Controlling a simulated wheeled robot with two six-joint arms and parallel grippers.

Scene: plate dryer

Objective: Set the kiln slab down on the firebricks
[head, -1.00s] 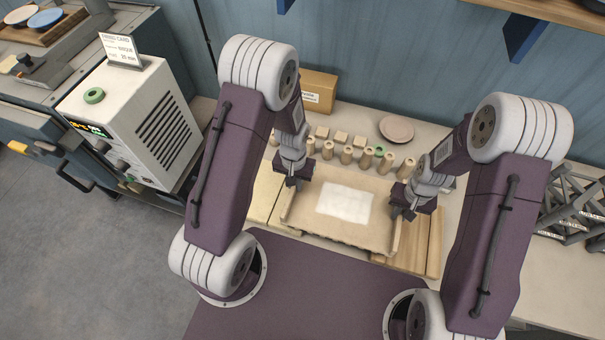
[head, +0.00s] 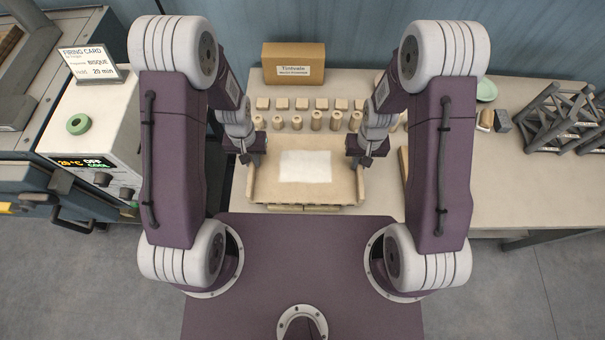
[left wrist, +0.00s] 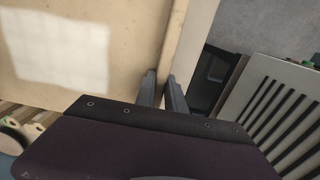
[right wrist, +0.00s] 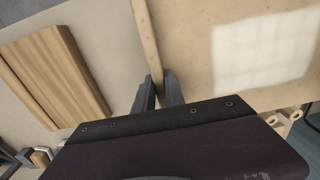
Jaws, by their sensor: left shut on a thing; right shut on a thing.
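The kiln slab (head: 330,190) is a tan, flat board with raised side rims and a pale white patch in its middle. It looks level, between my two arms. My left gripper (head: 247,158) is shut on its left rim, also seen in the left wrist view (left wrist: 160,92). My right gripper (head: 364,158) is shut on its right rim, also seen in the right wrist view (right wrist: 158,92). Pale block edges (head: 300,208), perhaps the firebricks, show below the slab's front edge. Most of what lies under the slab is hidden; I cannot tell whether it touches them.
Several kiln posts (head: 316,120) and small blocks (head: 302,104) stand in rows behind the slab. A cardboard box (head: 293,63) is behind them. The kiln controller (head: 95,130) stands left. Wooden boards (right wrist: 55,75) lie right of the slab.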

